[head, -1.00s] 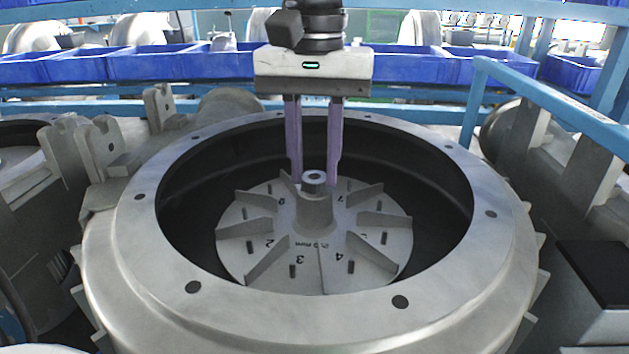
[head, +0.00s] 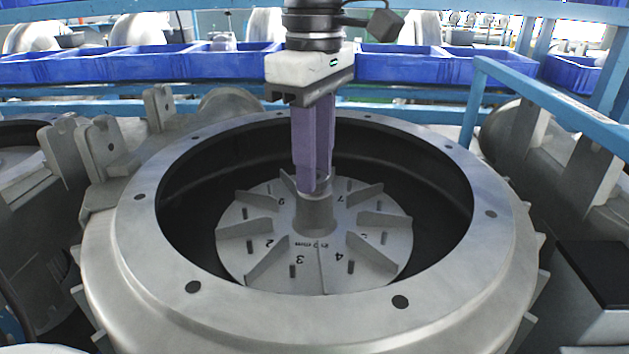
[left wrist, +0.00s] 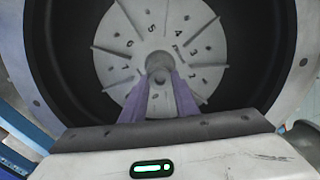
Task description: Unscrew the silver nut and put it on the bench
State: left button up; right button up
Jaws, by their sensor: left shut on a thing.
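The silver nut (left wrist: 159,75) sits at the top of the hub of the bladed impeller (head: 265,257), inside the round blower housing (head: 130,245). My left gripper (head: 314,188) points straight down over the hub, with its two purple fingers shut on the nut. The fingers hide most of the nut in the head view. In the left wrist view the fingertips (left wrist: 160,82) lie on either side of the nut at the impeller's centre. I cannot tell whether the nut has lifted off the hub. My right gripper is not in view.
The housing's wide rim with bolt holes surrounds the fingers. A blue rail (head: 560,105) stands at the right and a dark block (head: 600,270) at the front right. Blue bins (head: 150,62) line the back. Other grey castings (head: 100,150) crowd the left.

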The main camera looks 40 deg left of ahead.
pick_arm(q)
jog(key=o, duration=0.8)
jog(key=shift+o, duration=0.2)
jog(key=m, duration=2.5)
jog(key=shift+c, duration=0.4)
